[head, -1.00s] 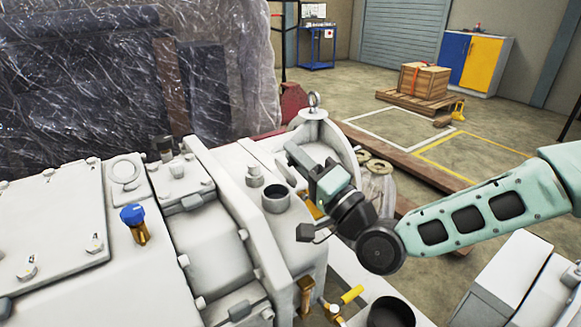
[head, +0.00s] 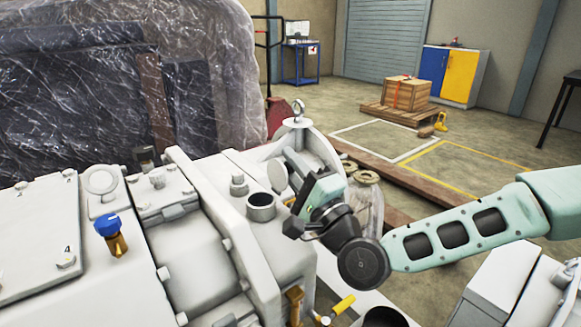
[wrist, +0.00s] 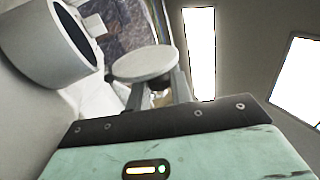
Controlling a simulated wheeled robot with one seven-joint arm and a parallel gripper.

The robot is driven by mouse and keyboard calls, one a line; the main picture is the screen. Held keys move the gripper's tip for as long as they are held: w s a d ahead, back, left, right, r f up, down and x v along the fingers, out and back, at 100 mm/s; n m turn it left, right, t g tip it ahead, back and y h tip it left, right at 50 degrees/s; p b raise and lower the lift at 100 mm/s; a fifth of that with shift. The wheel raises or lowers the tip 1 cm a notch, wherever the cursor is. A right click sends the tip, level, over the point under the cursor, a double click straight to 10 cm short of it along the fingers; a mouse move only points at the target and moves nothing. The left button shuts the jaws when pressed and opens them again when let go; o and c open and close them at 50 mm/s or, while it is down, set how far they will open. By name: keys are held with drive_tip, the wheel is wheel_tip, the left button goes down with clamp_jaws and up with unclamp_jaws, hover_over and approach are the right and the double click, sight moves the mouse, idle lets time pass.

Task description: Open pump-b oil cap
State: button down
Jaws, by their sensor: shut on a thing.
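The pump (head: 205,255) is a large pale grey machine. Its oil filler neck (head: 261,207) stands uncovered with a dark round opening; it also shows at the upper left of the wrist view (wrist: 62,38). A round, pale oil cap (head: 278,176) is apart from the neck, tilted, just beyond and right of it. My gripper (head: 287,163) is shut on this cap. In the wrist view the cap (wrist: 146,64) shows as a flat disc at my fingertips (wrist: 155,88). The cap's underside is hidden there.
A lifting eye (head: 297,108) stands on the pump behind my gripper. A blue-topped brass fitting (head: 108,228) is on the left. A plastic-wrapped load (head: 120,80) fills the back left. A crate (head: 407,92) sits on a pallet beyond open floor.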

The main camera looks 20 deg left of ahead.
drive_tip(key=shift+f, duration=0.1)
drive_tip(key=c, duration=1.3)
unclamp_jaws()
drive_tip(key=v, duration=1.7)
drive_tip(key=shift+d+f, duration=0.1)
drive_tip(key=shift+d, duration=0.05)
